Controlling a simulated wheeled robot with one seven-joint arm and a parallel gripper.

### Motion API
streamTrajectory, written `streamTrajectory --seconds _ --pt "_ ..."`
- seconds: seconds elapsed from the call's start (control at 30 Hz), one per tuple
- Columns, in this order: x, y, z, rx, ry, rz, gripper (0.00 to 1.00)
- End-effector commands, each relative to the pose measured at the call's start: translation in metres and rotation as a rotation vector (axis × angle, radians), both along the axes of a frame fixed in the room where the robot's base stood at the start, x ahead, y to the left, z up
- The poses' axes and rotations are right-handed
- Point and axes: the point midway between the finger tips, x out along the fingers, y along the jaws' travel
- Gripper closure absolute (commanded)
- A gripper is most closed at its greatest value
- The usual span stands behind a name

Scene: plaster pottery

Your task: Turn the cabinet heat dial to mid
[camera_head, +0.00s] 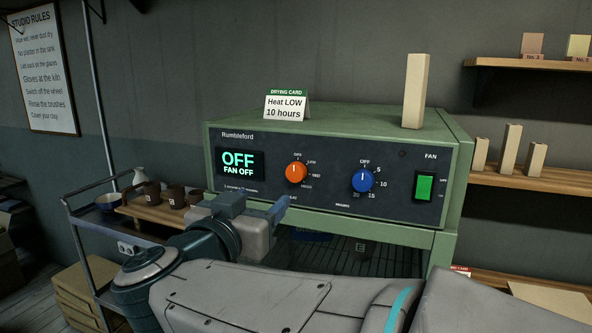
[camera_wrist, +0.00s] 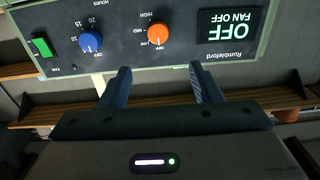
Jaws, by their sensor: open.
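The cabinet (camera_head: 222,140) is a green drying box with a dark front panel. Its orange dial (camera_head: 296,173) has small heat-setting labels around it, and its white mark points up toward OFF. The orange dial also shows upside down in the wrist view (camera_wrist: 158,34). The display (camera_head: 240,163) reads OFF, FAN OFF. My gripper (camera_head: 281,207) is below and in front of the orange dial, apart from it. In the wrist view my gripper (camera_wrist: 161,80) is open and empty, with the orange dial beyond the gap between its fingers.
A blue hours dial (camera_head: 362,181) is right of the orange one, then a green fan switch (camera_head: 425,187). On top stand a card (camera_head: 286,107) reading Heat LOW, 10 hours, and a pale upright block (camera_head: 415,92). A cart (camera_head: 88,213) with cups is at left, shelves (camera_head: 540,180) at right.

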Motion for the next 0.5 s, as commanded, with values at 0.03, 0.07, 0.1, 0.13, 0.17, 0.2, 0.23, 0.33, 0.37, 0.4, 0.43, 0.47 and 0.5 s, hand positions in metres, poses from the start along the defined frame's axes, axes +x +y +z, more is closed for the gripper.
streamTrajectory --seconds 0.03,0.07,0.1,0.13,0.17,0.2,0.23,0.33,0.37,0.4,0.43,0.47,0.5 --pt "0.000 -0.001 0.001 -0.002 0.004 -0.009 0.42" --pt "0.001 -0.001 0.001 -0.003 0.006 -0.013 0.42" --pt "0.003 -0.003 0.001 -0.004 0.008 -0.017 0.42" --pt "0.006 -0.004 0.001 -0.004 0.008 -0.018 0.42" --pt "0.010 -0.005 0.001 -0.004 0.008 -0.018 0.42" --pt "0.015 -0.007 0.001 -0.003 0.009 -0.018 0.42" --pt "0.020 -0.010 0.001 -0.004 0.009 -0.019 0.42" --pt "0.040 -0.017 0.002 -0.003 0.007 -0.019 0.42" --pt "0.046 -0.019 0.002 -0.004 0.008 -0.017 0.42" --pt "0.054 -0.022 0.002 -0.005 0.008 -0.019 0.42" --pt "0.061 -0.024 0.002 -0.004 0.008 -0.018 0.42" --pt "0.067 -0.027 0.002 -0.003 0.006 -0.018 0.42" --pt "0.075 -0.030 0.002 -0.004 0.008 -0.018 0.42"
